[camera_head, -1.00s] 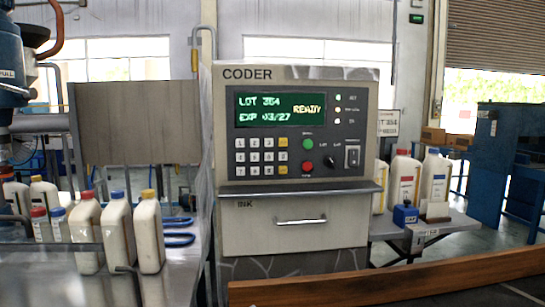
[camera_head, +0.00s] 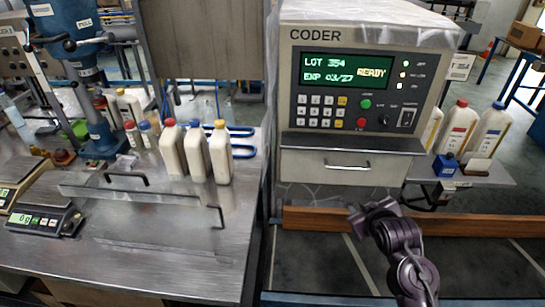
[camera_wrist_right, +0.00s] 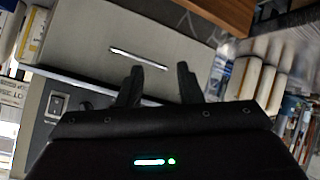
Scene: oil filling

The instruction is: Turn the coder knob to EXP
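The coder (camera_head: 365,40) stands at the back, its display reading LOT 354, EXP 03/27 and READY. Its small black knob (camera_head: 384,119) sits right of the red button (camera_head: 361,122), below tiny labels. The knob's setting is too small to tell. My right gripper (camera_head: 372,207) is in front of and below the coder, apart from the panel. In the right wrist view, my right gripper's fingers (camera_wrist_right: 158,72) are apart with nothing between them, and the panel appears upside down at left. My left gripper is not in view.
A ledge (camera_head: 350,145) juts out below the panel, above a drawer with a handle (camera_head: 347,165). A wooden beam (camera_head: 320,220) runs low in front. Bottles (camera_head: 195,150) and a scale (camera_head: 45,220) stand on the left bench. More bottles (camera_head: 490,130) stand right of the coder.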

